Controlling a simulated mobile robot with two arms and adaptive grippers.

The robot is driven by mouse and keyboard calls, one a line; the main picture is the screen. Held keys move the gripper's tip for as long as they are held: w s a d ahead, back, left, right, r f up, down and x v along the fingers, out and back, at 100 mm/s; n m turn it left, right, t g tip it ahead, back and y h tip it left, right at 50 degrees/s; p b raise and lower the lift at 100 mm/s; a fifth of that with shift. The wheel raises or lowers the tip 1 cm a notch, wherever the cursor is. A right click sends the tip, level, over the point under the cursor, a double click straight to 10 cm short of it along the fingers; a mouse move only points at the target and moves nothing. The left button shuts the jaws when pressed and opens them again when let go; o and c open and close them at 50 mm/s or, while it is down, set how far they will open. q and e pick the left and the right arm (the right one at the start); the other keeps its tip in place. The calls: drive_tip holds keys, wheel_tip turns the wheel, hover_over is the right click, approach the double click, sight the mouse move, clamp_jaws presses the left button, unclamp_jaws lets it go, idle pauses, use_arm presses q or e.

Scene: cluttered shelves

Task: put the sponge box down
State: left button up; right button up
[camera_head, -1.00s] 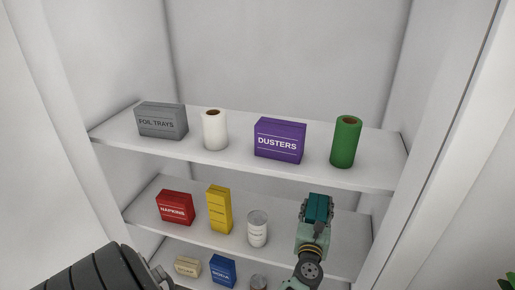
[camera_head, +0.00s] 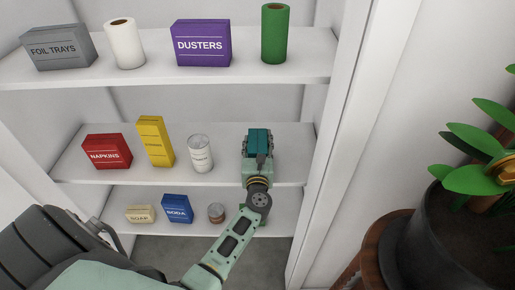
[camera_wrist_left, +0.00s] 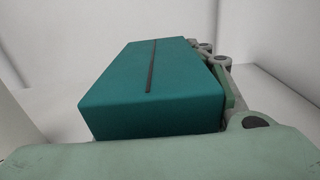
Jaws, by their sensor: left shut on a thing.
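The sponge box is a teal box (camera_head: 259,139) at the right end of the middle shelf (camera_head: 225,174) in the head view. My left gripper (camera_head: 257,146) is shut on it, with the arm reaching in from below. The teal box (camera_wrist_left: 155,88) fills the middle of the left wrist view, with a dark line along its top and a finger along its right side. I cannot tell whether its underside touches the shelf. My right gripper is not in view.
On the middle shelf, a white can (camera_head: 200,154), a yellow box (camera_head: 155,141) and a red napkins box (camera_head: 107,151) stand to the left. The upper shelf holds several items, including a green roll (camera_head: 275,33). A potted plant (camera_head: 430,235) stands at the right.

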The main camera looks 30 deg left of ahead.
sight(257, 152)
use_arm(q)
drive_tip(key=shift+f, duration=0.1)
drive_tip(key=o, duration=1.2)
drive_tip(key=shift+r, duration=0.3)
drive_tip(key=shift+b+v, duration=0.85)
drive_tip(key=shift+v, duration=5.15)
drive_tip(key=shift+s+a+f, duration=0.1)
drive_tip(key=shift+a+f, duration=0.05)
